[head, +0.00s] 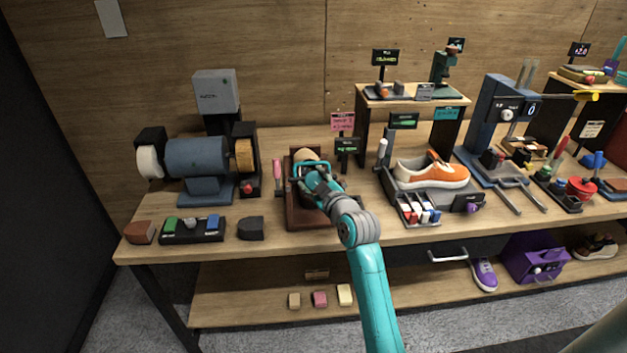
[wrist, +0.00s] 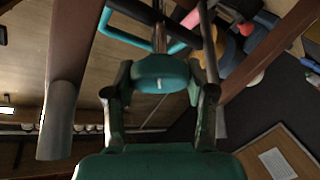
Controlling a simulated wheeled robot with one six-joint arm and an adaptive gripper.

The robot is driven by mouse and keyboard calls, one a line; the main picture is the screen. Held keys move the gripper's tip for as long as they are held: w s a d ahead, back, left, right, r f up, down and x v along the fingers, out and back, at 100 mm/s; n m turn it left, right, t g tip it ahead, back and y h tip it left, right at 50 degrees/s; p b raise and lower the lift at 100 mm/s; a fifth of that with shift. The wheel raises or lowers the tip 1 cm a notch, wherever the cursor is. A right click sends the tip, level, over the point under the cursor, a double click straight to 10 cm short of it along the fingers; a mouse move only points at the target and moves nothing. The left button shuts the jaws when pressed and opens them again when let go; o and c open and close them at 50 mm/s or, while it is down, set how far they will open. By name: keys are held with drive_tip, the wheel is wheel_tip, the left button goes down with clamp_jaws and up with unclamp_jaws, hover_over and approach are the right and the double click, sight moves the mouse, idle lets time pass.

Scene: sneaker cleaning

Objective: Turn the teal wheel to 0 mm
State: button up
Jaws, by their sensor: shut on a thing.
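The teal wheel (wrist: 160,76) is a rounded knob with a small white mark on its face, seen large in the wrist view. My gripper (wrist: 161,90) has one finger on each side of it and is shut on it. In the head view my gripper (head: 313,182) reaches over the brown shoe-stretcher stand (head: 304,217) at the middle of the bench. It hides the wheel there. A teal frame (head: 300,166) shows around a tan form on the stand. A small black display (head: 347,147) with green text stands behind; its reading is too small to tell.
A pink-handled tool (head: 277,177) stands close left of the stand. A blue bench grinder (head: 197,158) is farther left. An orange sneaker (head: 432,170) on a grey tray is to the right. The bench's front edge is mostly clear below the stand.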

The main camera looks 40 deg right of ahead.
idle(0.3)
drive_tip(key=o, duration=1.1)
drive_tip(key=shift+o, duration=0.2)
drive_tip(key=shift+s, duration=0.1)
drive_tip(key=v, duration=1.1)
drive_tip(key=shift+s+a, duration=0.2)
drive_tip(key=shift+s, duration=0.2)
